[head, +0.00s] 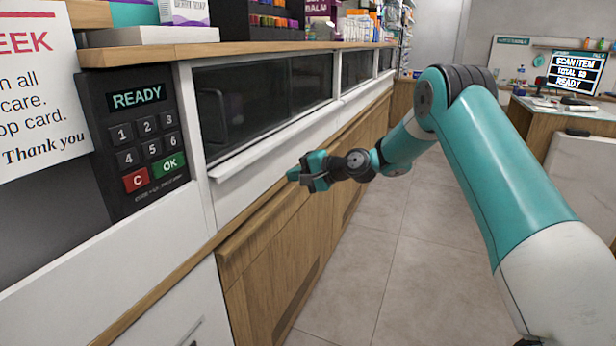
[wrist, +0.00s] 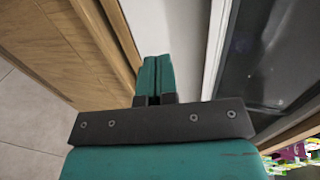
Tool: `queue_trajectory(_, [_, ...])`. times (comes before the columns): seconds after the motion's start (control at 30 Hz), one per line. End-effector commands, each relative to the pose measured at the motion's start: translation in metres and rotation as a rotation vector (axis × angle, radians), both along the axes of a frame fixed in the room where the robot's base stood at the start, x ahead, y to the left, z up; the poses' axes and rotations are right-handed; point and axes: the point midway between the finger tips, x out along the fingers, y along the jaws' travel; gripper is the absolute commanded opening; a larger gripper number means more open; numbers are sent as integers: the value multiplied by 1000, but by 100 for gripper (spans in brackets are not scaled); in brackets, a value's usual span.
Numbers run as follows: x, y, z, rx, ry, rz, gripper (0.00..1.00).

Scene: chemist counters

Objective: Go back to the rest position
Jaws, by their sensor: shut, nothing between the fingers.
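My gripper (head: 293,174) is in the middle of the head view, at the end of my teal and white arm, which reaches in from the right. It is in front of the counter's side, just below the dark glass hatch, and points left. In the wrist view its two teal fingers (wrist: 155,75) are together with nothing between them. Beyond the fingers is the white panel (wrist: 170,30) between the wood and the dark glass. I cannot tell how close the fingertips are to the panel.
A keypad (head: 137,140) reading READY is on the counter front at left, beside a sign (head: 40,85). The dark glass hatch (head: 260,95) has a white ledge. Boxes stand on the wooden counter top (head: 150,52). A second counter (head: 565,112) with a screen stands at right. The tiled floor (head: 400,270) between is clear.

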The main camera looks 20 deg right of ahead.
Motion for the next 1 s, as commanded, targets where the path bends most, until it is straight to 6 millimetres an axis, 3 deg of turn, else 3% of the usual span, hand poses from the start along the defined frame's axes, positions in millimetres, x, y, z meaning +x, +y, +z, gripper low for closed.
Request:
queue_trajectory(0.17, [-20, -21, 8, 0, 0, -4, 0])
queue_trajectory(0.43, [-28, -24, 13, -3, 0, 4, 0])
queue_trajectory(0.53, [-35, -10, 22, -41, -2, 39, 0])
queue_trajectory(0.63, [-58, 25, 44, -146, -6, 137, 0])
queue_trajectory(0.73, [-104, 69, 69, -306, -11, 290, 0])
queue_trajectory(0.8, [-146, 97, 85, -429, -19, 412, 0])
queue_trajectory(0.9, [-213, 126, 101, -592, -33, 589, 0])
queue_trajectory(1.0, [-284, 141, 111, -742, -50, 765, 0])
